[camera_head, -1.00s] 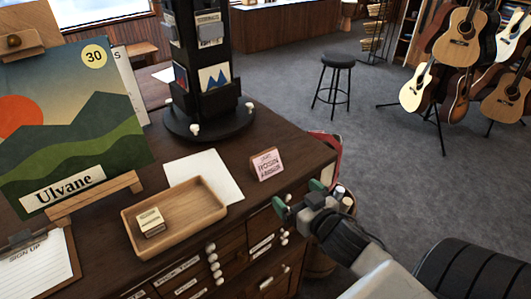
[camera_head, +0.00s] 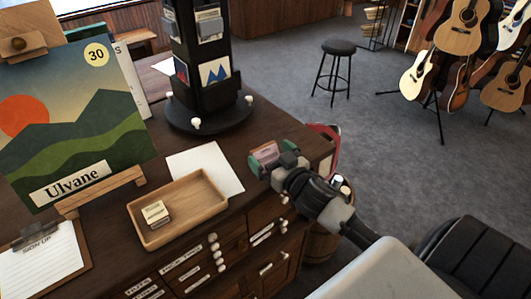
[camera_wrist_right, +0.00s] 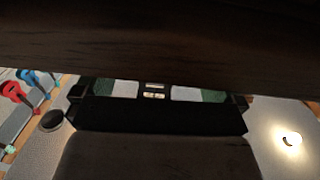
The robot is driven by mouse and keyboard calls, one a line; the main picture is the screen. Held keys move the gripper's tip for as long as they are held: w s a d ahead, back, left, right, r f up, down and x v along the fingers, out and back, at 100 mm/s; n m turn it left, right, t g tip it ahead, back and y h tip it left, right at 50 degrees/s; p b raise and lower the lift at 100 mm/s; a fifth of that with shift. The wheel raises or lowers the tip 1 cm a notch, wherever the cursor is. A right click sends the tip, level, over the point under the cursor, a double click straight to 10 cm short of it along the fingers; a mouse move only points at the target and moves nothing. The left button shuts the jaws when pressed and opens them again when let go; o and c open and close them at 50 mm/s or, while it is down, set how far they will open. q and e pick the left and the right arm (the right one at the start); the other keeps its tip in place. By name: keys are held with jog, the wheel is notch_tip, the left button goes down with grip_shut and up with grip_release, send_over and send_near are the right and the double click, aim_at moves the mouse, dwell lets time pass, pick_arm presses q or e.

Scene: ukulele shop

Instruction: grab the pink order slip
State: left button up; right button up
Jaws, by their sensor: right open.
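The pink order slip (camera_head: 264,149) stands upright in a small wooden holder near the right front corner of the dark wooden counter (camera_head: 290,135). In the head view my right gripper (camera_head: 271,157) is open, with one green-tipped finger on each side of the slip. The gripper hides the slip's lower part, and I cannot tell whether a finger touches it. The right wrist view shows the gripper's two finger pads (camera_wrist_right: 162,93) apart under a dark wooden surface; the slip cannot be made out there. My left gripper is not in view.
A wooden tray (camera_head: 192,222) with a small box (camera_head: 155,212) lies left of the slip. A white sheet (camera_head: 222,172) lies behind the tray. A dark rotating rack (camera_head: 207,113) stands further back. Drawer knobs stick out of the counter's front.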

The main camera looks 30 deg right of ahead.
jog(key=shift+w, duration=0.95)
jog(key=shift+s, duration=0.1)
jog(key=shift+c, duration=0.2)
jog(key=c, duration=0.7)
